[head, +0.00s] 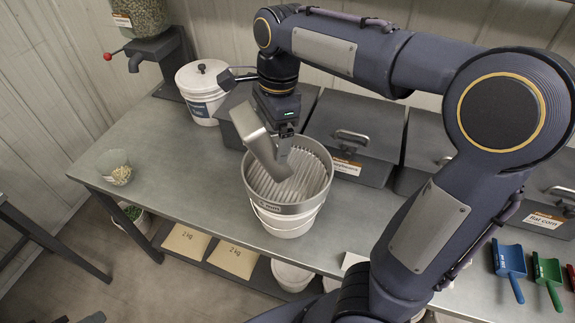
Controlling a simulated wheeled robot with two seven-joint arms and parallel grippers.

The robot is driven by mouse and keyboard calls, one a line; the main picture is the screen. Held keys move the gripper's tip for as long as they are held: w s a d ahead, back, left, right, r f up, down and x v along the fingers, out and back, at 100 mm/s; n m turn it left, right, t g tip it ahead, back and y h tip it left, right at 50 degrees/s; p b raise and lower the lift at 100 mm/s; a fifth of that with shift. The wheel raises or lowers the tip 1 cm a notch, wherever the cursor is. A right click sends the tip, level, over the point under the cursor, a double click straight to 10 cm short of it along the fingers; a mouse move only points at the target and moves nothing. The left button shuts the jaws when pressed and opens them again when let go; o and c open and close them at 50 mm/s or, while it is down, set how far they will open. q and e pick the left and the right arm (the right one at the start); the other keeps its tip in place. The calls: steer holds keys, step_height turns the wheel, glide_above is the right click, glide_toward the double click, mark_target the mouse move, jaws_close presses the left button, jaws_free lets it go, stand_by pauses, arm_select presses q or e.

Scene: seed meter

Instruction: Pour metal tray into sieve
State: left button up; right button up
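The metal tray (254,132) is a pale grey, narrow piece, held steeply tilted with its lower end over the sieve. The sieve (277,207) is a round metal ring with a slotted floor, sitting on top of a white bucket (288,226) on the workbench. I see no loose contents on the visible slots. My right gripper (284,140) comes in from the right on its long arm and is shut on the metal tray above the sieve's back left part. The tray and wrist hide part of the sieve. My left gripper is out of view.
A lidded white bucket (199,90) and grey lidded bins (357,124) line the back. A clear cup (115,166) with pale contents stands at the left. Blue (510,264) and green (547,272) scoops lie at right. The bench (168,166) left of the sieve is clear.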

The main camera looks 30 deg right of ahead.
steer(key=shift+s+d+r+y+b, duration=0.15)
steer(key=shift+d+y+b, duration=0.95)
steer(key=shift+b, duration=0.2)
steer(key=shift+d+r+y+p, duration=0.1)
steer(key=shift+d+y+p, duration=0.2)
steer(key=shift+d+y, duration=0.5)
stand_by(0.4)
steer(key=shift+s+d+y, duration=0.1)
steer(key=shift+d+y, duration=0.55)
steer(key=shift+y, duration=0.25)
steer(key=shift+s+d+f+t+y, duration=0.15)
steer(key=shift+d+f+y, duration=0.1)
steer(key=shift+d+y, duration=0.4)
steer(key=shift+w+d+f+t+y, duration=0.1)
steer(key=shift+d+f+t+y, duration=0.1)
steer(key=shift+d+y, duration=0.45)
stand_by(1.1)
